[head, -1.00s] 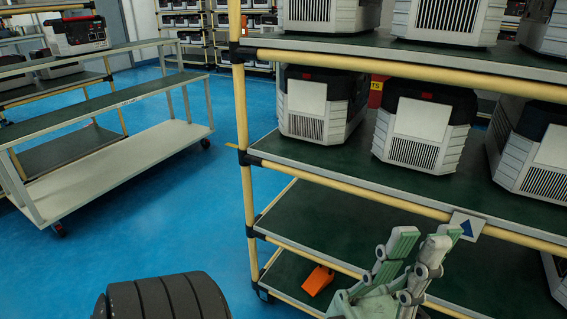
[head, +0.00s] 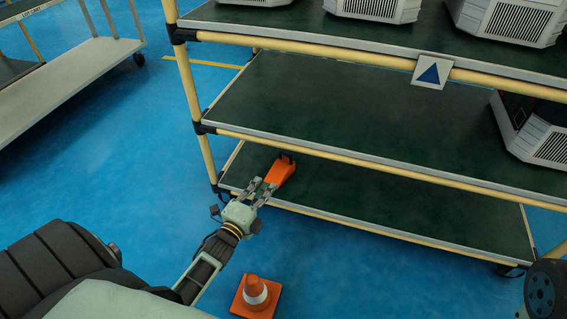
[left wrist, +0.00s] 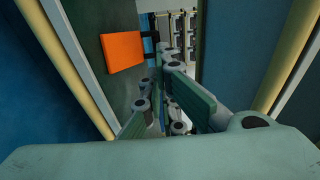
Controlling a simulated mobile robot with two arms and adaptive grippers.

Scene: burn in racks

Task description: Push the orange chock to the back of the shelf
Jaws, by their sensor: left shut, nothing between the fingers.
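The orange chock (head: 281,173) lies on the dark green bottom shelf (head: 400,205) near its left end, close to the front edge. My left gripper (head: 264,190) is at the shelf's front edge, its fingertips just short of the chock or touching it; I cannot tell which. The fingers are shut with nothing between them. In the left wrist view the chock (left wrist: 109,53) shows as an orange face up and left of my fingers (left wrist: 172,105). My right gripper is not in view.
The shelf above (head: 350,110) hangs over the bottom one, with a yellow front rail. A yellow post (head: 190,95) stands left of the chock. An orange cone (head: 256,294) stands on the blue floor below my arm. The bottom shelf right of the chock is clear.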

